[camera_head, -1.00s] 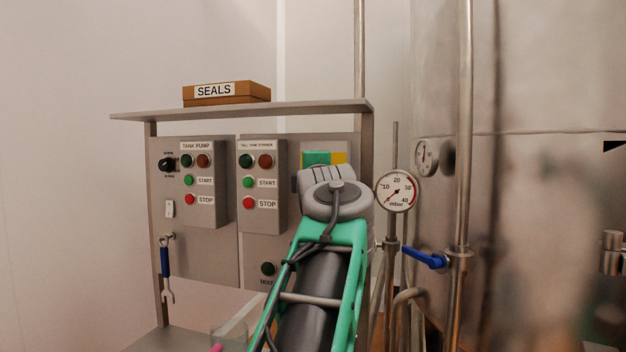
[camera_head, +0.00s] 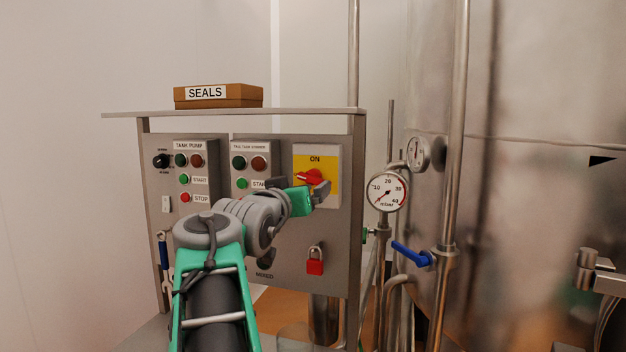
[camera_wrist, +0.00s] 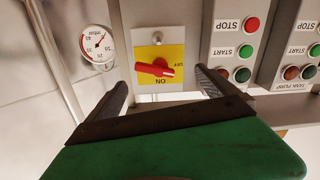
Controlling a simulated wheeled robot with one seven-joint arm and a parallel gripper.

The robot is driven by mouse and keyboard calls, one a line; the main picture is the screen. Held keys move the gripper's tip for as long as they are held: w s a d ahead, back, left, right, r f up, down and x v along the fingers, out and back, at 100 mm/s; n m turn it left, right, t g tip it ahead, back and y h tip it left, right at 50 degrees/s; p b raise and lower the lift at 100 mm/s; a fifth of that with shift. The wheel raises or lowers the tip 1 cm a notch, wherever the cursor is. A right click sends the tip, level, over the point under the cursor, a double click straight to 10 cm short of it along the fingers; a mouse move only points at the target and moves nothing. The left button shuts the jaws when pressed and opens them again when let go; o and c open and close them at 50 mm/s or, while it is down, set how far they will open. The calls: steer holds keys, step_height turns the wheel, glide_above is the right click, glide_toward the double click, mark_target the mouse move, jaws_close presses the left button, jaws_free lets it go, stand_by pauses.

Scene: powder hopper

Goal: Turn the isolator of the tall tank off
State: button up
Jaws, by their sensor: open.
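The isolator (camera_head: 328,160) is a yellow plate marked ON at the top, with a red rotary handle (camera_head: 310,176) lying roughly crosswise. In the wrist view the isolator (camera_wrist: 177,52) appears upside down, with OFF by the handle's right end; the red handle (camera_wrist: 155,69) lies nearly level, slightly tilted. My gripper (camera_head: 320,190) is in front of the plate, partly covering its lower left in the head view. In the wrist view my gripper (camera_wrist: 160,80) is open, with one finger to each side of the handle in the picture. Contact with the handle is not visible.
A red padlock (camera_head: 315,262) hangs below the isolator. The tall tank stirrer box (camera_head: 252,152) and tank pump box (camera_head: 195,158) are to the left. A pressure gauge (camera_head: 388,191) and blue valve lever (camera_head: 411,253) stand right. A shelf (camera_head: 240,112) with a SEALS box (camera_head: 218,97) juts above.

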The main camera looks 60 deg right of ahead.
mark_target(314, 179)
steer(key=d+m+p, duration=0.1)
steer(key=d, duration=0.1)
steer(key=d+m+p, duration=0.1)
steer(key=d+m, duration=0.1)
steer(key=d+r+m+p, duration=0.1)
steer(key=d+m, duration=0.1)
steer(key=d, duration=0.1)
steer(key=shift+g+h, duration=0.3)
steer(key=shift+w+d, duration=0.15)
steer(key=shift+d, duration=0.3)
